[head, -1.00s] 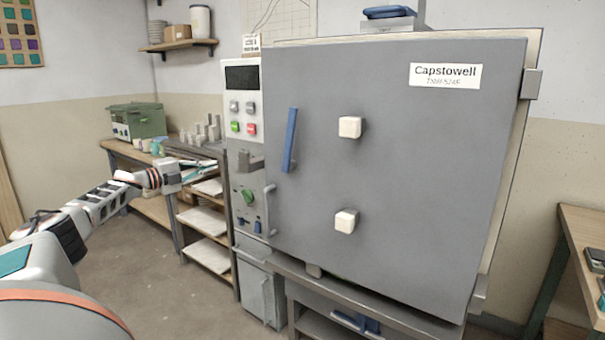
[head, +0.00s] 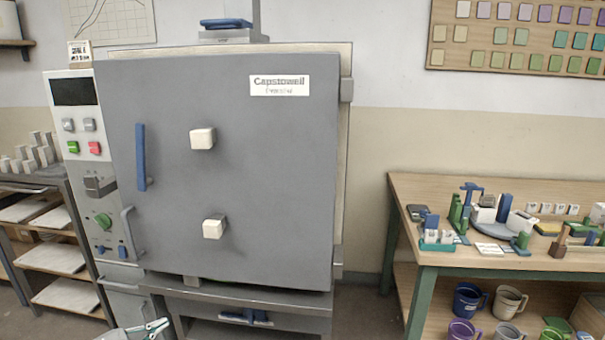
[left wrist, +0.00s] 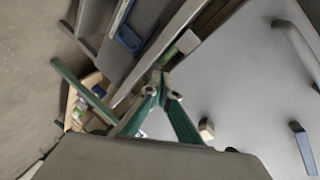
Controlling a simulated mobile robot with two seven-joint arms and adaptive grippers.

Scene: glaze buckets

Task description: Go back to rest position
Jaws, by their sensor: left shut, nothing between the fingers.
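My left gripper (head: 154,328) shows only at the bottom edge of the head view, in front of the lower part of the kiln. Its green fingers also show in the left wrist view (left wrist: 161,92), where their tips meet with nothing between them. The rest of the left arm is out of the head view. My right gripper is in neither view.
A large grey kiln (head: 265,200) with a blue handle (head: 141,157) fills the centre. A shelf rack (head: 60,262) stands to its left. A wooden workbench (head: 420,195) with small tools stands right, with mugs below. Bare floor shows between kiln and bench.

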